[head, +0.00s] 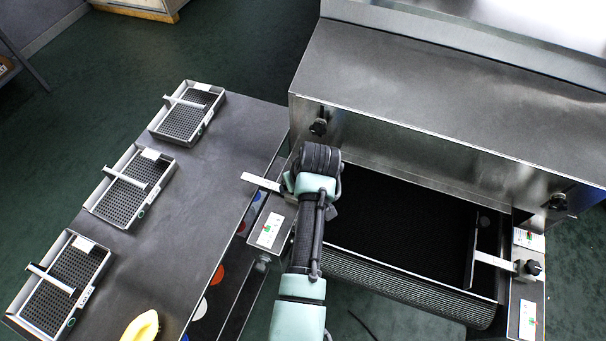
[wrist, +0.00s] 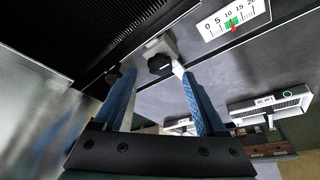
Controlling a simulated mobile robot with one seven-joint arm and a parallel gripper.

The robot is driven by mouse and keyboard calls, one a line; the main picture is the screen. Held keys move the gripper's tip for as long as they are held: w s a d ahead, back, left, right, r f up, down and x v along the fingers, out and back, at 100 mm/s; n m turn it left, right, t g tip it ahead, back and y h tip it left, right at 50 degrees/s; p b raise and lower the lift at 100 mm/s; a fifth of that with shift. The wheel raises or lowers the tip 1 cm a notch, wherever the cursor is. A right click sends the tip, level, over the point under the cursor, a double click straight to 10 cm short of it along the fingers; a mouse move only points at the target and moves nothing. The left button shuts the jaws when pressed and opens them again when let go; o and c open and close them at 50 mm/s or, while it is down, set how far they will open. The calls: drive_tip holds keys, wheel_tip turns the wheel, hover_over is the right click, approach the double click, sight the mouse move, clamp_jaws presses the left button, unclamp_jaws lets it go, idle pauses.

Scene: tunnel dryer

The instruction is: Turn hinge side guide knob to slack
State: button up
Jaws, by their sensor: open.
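A dark lobed guide knob (wrist: 160,63) on a pale metal block shows in the wrist view, just ahead of my gripper (wrist: 156,78). My gripper's two blue fingers are open, with the knob between their tips as seen; contact cannot be told. A white scale (wrist: 234,18) marked 0 to 20 lies right of the knob, its red pointer near the green band. In the head view my arm hides this knob; the scale plate (head: 270,230) shows beside it. Another guide knob (head: 533,267) sits on the belt's right side. No label shows which side is the hinge side.
The steel dryer hood (head: 440,90) stands behind the dark belt (head: 400,225), with black knobs (head: 318,122) (head: 558,202) on its front. A side table (head: 190,215) holds three mesh trays and a yellow object (head: 140,327). A pale guide arm (head: 262,182) projects left beside my wrist.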

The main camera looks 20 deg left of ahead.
drive_tip(key=v, duration=1)
drive_tip(key=shift+w, duration=0.15)
